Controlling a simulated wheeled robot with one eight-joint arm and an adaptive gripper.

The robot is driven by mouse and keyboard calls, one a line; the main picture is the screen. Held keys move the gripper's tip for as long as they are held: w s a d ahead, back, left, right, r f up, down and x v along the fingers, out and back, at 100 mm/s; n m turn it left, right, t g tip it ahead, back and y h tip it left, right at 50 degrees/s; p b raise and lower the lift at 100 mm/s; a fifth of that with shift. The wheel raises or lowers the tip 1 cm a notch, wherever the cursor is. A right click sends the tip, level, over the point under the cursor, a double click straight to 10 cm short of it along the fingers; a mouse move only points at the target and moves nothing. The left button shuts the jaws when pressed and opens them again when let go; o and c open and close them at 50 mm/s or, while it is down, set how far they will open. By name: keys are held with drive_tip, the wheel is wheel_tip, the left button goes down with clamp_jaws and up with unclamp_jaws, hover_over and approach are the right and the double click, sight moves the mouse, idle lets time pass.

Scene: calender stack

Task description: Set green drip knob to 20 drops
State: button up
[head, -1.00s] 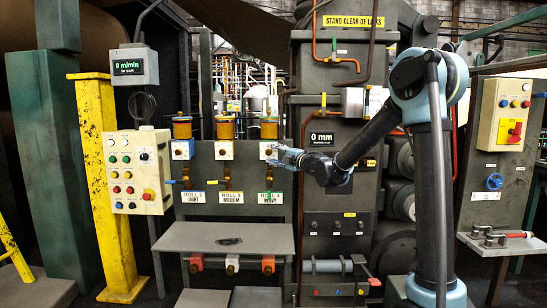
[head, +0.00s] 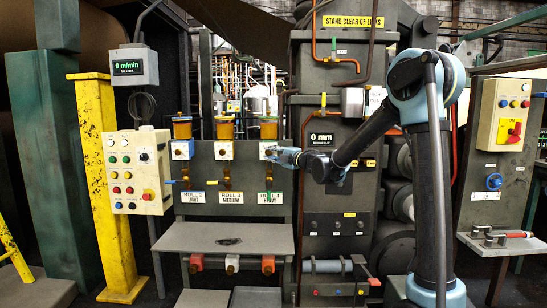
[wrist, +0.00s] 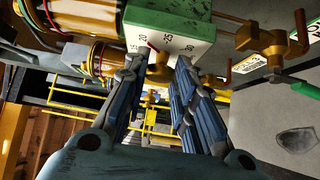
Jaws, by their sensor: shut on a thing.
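The green-edged drip dial block (wrist: 172,30) is at the top of the wrist view, with numbers including 15 and 20 on its white face. The drip knob (wrist: 158,70) is brass-coloured and sits between my fingers, partly hidden by them. A small red mark shows beside it near the 20, but its exact reading is unclear. My gripper (wrist: 157,76) is shut on the knob, one finger at each side. In the head view my gripper (head: 275,154) is at the rightmost of three drip units, above the ROLL 4 HEAVY label (head: 270,197), and hides the knob.
Two other drip units (head: 182,150) (head: 224,150) stand to the left. A grey shelf (head: 225,237) juts out below them. Brass pipework and a red lever (wrist: 302,30) are close on the right in the wrist view. A button panel (head: 133,170) stands at the left.

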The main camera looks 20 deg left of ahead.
drive_tip(key=shift+s+g, duration=0.1)
drive_tip(key=shift+g, duration=0.2)
drive_tip(key=o, duration=1.1)
drive_tip(key=shift+c, duration=0.2)
drive_tip(key=v, duration=1.2)
